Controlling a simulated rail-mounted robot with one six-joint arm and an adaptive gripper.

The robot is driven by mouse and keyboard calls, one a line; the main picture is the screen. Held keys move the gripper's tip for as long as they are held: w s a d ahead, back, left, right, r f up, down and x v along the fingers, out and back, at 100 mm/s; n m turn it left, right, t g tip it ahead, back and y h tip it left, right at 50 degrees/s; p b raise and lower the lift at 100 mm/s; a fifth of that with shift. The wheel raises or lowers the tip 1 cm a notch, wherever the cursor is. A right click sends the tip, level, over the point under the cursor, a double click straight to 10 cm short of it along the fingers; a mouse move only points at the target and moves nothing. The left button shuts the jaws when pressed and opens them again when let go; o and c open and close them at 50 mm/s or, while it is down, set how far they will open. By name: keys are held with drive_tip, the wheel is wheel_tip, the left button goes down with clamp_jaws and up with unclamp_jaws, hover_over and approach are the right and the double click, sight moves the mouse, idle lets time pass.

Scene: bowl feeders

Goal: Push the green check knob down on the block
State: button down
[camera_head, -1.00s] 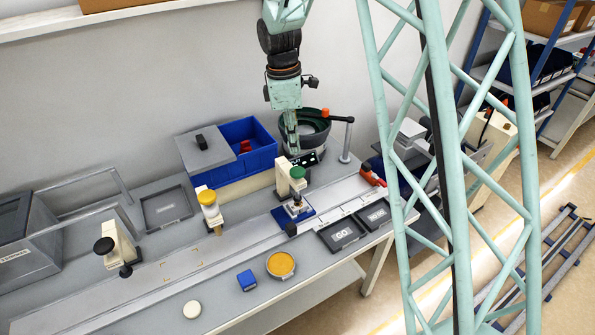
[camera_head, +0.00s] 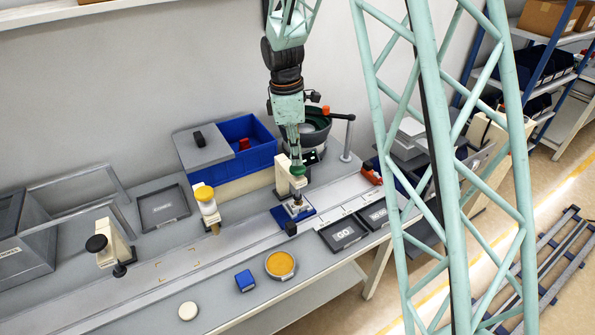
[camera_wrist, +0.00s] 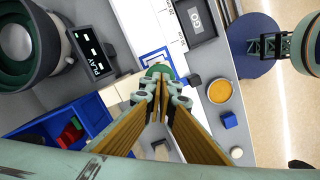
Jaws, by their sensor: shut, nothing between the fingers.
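The green check knob (camera_head: 299,171) tops a cream press stand (camera_head: 282,176) on the bench. A blue fixture (camera_head: 282,221) sits under the press, with a small block (camera_head: 296,208) in it that is hard to make out. My gripper (camera_head: 297,164) is shut and empty, pointing down right over the green knob. In the wrist view the shut fingertips (camera_wrist: 161,78) overlap the green knob (camera_wrist: 157,69), whose rim shows just past them. They look at or very near its top; contact cannot be told for sure.
A blue bin (camera_head: 247,160) and a bowl feeder (camera_head: 313,128) stand behind. GO tray (camera_head: 343,234), blue cube (camera_head: 245,281) and yellow dish (camera_head: 280,264) lie in front.

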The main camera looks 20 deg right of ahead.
sight(297, 168)
drive_tip(key=shift+f, duration=0.4)
drive_tip(key=shift+f+b, duration=0.7)
drive_tip(key=shift+f, duration=0.45)
drive_tip(key=shift+a+r, duration=0.1)
drive_tip(key=shift+r, duration=0.05)
drive_tip(key=a, duration=0.1)
drive_tip(key=a+r+p, duration=0.1)
drive_tip(key=shift+w+a, duration=0.35)
drive_tip(key=shift+w, duration=0.05)
wheel_tip(297, 168, up, 12)
drive_tip(key=a, duration=0.1)
drive_tip(key=shift+w, duration=0.2)
idle(0.4)
drive_tip(key=shift+f, duration=0.1)
